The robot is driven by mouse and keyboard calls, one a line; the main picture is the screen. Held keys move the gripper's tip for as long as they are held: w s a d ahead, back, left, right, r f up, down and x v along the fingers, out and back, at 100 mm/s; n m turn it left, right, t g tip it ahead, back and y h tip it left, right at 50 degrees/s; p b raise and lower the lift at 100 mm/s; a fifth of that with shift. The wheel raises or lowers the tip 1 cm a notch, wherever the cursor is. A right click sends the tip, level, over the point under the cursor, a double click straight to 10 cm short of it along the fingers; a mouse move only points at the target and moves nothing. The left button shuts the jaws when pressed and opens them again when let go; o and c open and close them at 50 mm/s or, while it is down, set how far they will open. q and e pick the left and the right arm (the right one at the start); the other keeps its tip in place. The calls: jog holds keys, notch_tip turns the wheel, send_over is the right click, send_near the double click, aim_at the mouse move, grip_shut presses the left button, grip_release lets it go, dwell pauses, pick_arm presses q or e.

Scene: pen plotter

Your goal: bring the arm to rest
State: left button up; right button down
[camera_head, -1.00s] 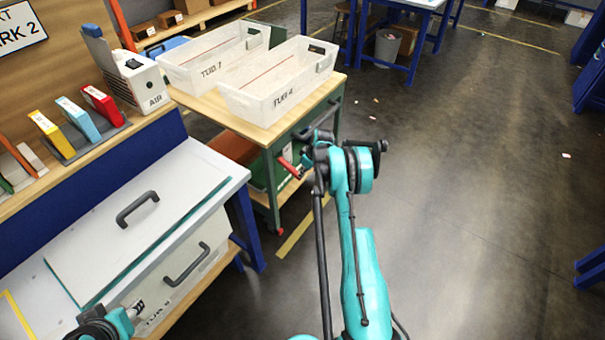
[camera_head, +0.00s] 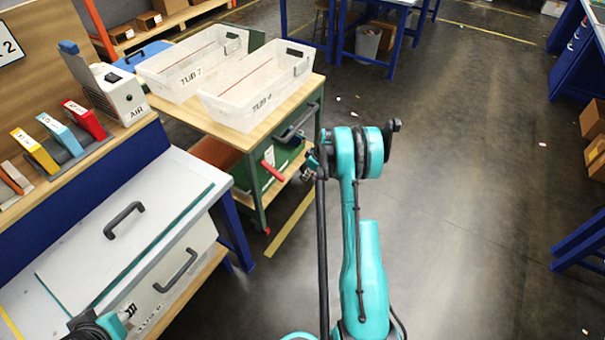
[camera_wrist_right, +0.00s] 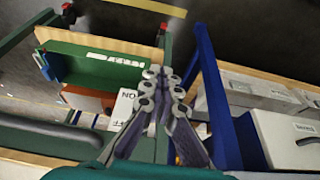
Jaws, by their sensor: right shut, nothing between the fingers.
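My right arm is teal and reaches forward over the floor in the head view. Its gripper (camera_head: 312,163) is small there, at the arm's far end, just right of the tub trolley. In the right wrist view the gripper's grey fingers (camera_wrist_right: 160,74) are together and hold nothing. Of my left arm, only a dark and teal part shows at the bottom left of the head view. Its fingers cannot be made out clearly.
A wooden-topped trolley (camera_head: 262,122) carries two white tubs (camera_head: 262,98) (camera_head: 182,75). A workbench with a handled white lid (camera_head: 100,235) stands at left. Blue tables are at the back and right. Grey floor (camera_head: 460,220) right of my arm is largely clear.

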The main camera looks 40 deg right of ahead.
jog(key=shift+r, duration=0.1)
dwell(0.4)
jog(key=s+a+r+m+t+h, duration=0.1)
jog(key=s+a+r, duration=0.2)
jog(key=a+r, duration=0.75)
jog(key=s+a+r+m, duration=0.1)
jog(key=s+a+r, duration=0.2)
jog(key=a+r, duration=0.7)
jog(key=s+a+r+m, duration=0.1)
jog(key=s+a+r, duration=0.1)
jog(key=s, duration=0.5)
jog(key=s+a+r+t, duration=0.1)
jog(key=s+a+r, duration=0.1)
jog(key=s+a, duration=0.3)
jog(key=s+a+r+m+t, duration=0.1)
jog(key=s+a+r, duration=0.2)
jog(key=s, duration=0.5)
jog(key=shift+s+a+m, duration=0.3)
jog(key=shift+s+a, duration=0.05)
jog(key=shift+a, duration=0.1)
